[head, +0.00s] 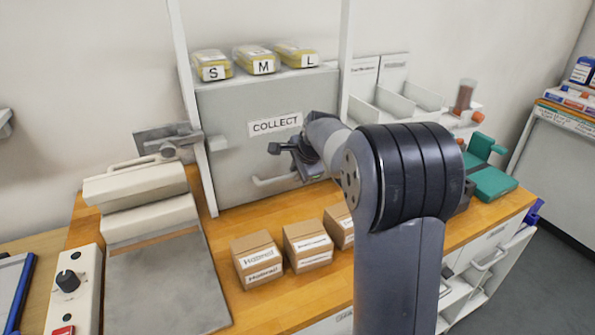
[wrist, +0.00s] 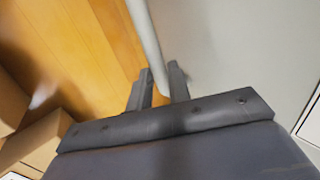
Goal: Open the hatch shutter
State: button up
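The hatch shutter (head: 225,125) is a grey panel labelled COLLECT, standing at the back of the counter. It is down, with its lower edge near the counter. A pale bar handle (head: 272,181) runs along its lower part; its right end is hidden behind my gripper. My gripper (wrist: 160,86) is in front of the shutter, at the handle's right side. In the wrist view the pale handle (wrist: 147,40) runs between the two dark fingers, one on each side. The fingers look apart, with a small gap showing; contact with the bar cannot be made out.
Three small cardboard boxes (head: 307,246) stand on the wooden counter (head: 290,308) in front of the shutter. Yellow packs marked S, M and L (head: 264,60) lie on top of the hatch. A grey and cream device (head: 150,200) stands left, a green item (head: 490,183) right.

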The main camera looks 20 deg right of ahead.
grip_shut()
notch_tip(320, 180, up, 27)
jog(key=p, duration=1.8)
jog(key=shift+p, duration=0.4)
jog(key=shift+o, duration=2.3)
grip_release()
jog(key=shift+f, duration=0.15)
